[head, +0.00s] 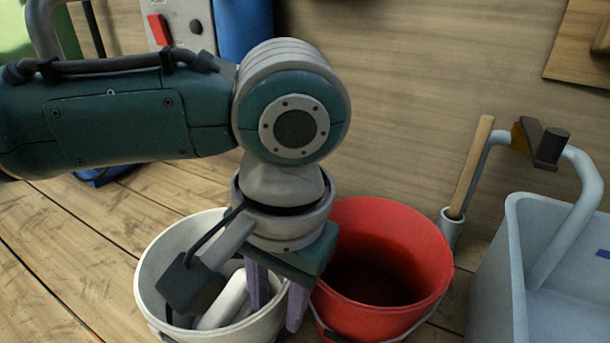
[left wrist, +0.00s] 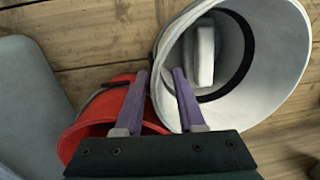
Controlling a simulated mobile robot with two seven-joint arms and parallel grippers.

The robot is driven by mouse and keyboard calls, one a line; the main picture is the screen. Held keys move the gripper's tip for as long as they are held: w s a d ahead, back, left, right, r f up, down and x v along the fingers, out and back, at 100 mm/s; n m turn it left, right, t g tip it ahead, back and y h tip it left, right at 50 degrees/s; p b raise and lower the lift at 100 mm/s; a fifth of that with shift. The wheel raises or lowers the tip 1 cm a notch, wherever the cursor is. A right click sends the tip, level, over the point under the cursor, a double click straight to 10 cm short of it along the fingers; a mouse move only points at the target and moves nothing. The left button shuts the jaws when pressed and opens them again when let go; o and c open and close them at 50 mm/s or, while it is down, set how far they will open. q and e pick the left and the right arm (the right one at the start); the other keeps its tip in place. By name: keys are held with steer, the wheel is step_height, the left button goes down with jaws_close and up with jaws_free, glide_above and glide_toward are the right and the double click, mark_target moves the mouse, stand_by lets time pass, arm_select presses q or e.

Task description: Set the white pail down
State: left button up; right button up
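The white pail (head: 151,258) is at the lower middle of the head view, with a pale block-like thing (head: 228,300) inside. Its base is cut off there, so I cannot tell from that view what it rests on. My left gripper (head: 278,303) points down at the pail's right rim. In the left wrist view the pail (left wrist: 276,75) shows its open mouth. The purple fingers (left wrist: 162,75) stand apart, one over the pail's inside and one outside its rim, with a visible gap between them. My right gripper is not in view.
A red pail (head: 388,225) stands close against the right of the white one. Further right are a wooden-handled tool (head: 470,168) and a large grey-blue mop bucket (head: 517,255). A wooden wall rises behind. Plank floor (head: 60,260) is clear to the left.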

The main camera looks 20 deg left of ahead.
mark_target(278, 326)
arm_select(q)
steer(key=f, duration=0.2)
steer(key=f+b, duration=0.1)
steer(key=f, duration=0.1)
steer(key=shift+w+a+f, duration=0.15)
steer(key=shift+a, duration=0.05)
jaws_close()
stand_by(1.2)
